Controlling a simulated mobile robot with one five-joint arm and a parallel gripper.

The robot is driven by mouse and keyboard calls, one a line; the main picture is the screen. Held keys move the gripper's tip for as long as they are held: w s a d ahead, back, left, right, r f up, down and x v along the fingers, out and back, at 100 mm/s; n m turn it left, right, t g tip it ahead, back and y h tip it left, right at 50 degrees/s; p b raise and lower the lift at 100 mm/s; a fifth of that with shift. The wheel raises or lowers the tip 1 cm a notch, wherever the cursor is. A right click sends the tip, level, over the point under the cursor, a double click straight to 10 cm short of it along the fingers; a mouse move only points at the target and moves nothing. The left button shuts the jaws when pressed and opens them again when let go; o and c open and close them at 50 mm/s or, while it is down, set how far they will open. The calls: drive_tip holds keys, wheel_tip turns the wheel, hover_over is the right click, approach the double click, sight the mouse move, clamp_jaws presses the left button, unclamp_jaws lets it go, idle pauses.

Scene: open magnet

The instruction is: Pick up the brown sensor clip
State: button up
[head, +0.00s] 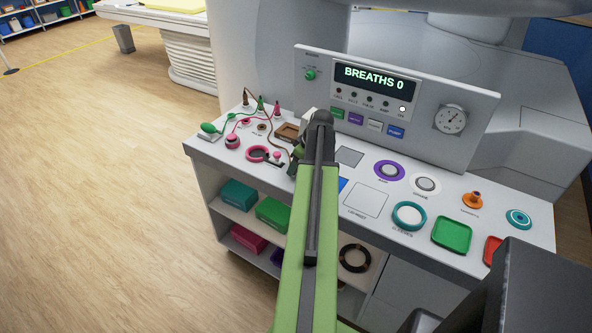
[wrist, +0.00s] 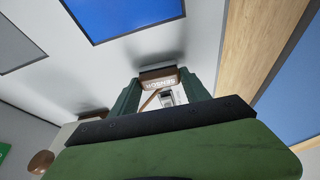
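A brown block lettered SENSOR (wrist: 160,74), which looks like the sensor clip or its holder, shows in the wrist view at the far end of the gap between my fingers. My gripper (wrist: 162,82) has its two green fingers apart, one on each side of the block. I cannot tell whether they touch it. A thin brown strip and a pale piece show between the fingers, partly hidden by the gripper body.
The white counter (head: 460,205) holds a brown square tray (head: 287,132), a pink ring (head: 257,153), cables and a blue panel (wrist: 125,14). A console (head: 390,100) stands behind. Wooden floor (head: 100,180) lies open at the left.

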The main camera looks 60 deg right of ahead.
drive_tip(key=c, duration=0.6)
drive_tip(key=shift+r+p, duration=0.5)
wheel_tip(320, 180, up, 4)
drive_tip(key=p, duration=0.4)
drive_tip(key=s+r+p, duration=0.5)
drive_tip(key=s, duration=0.6)
drive_tip(key=shift+s+d+r+p, duration=0.2)
drive_tip(key=shift+s+r+p, duration=0.1)
drive_tip(key=shift+r+p, duration=0.1)
drive_tip(key=shift+s, duration=0.15)
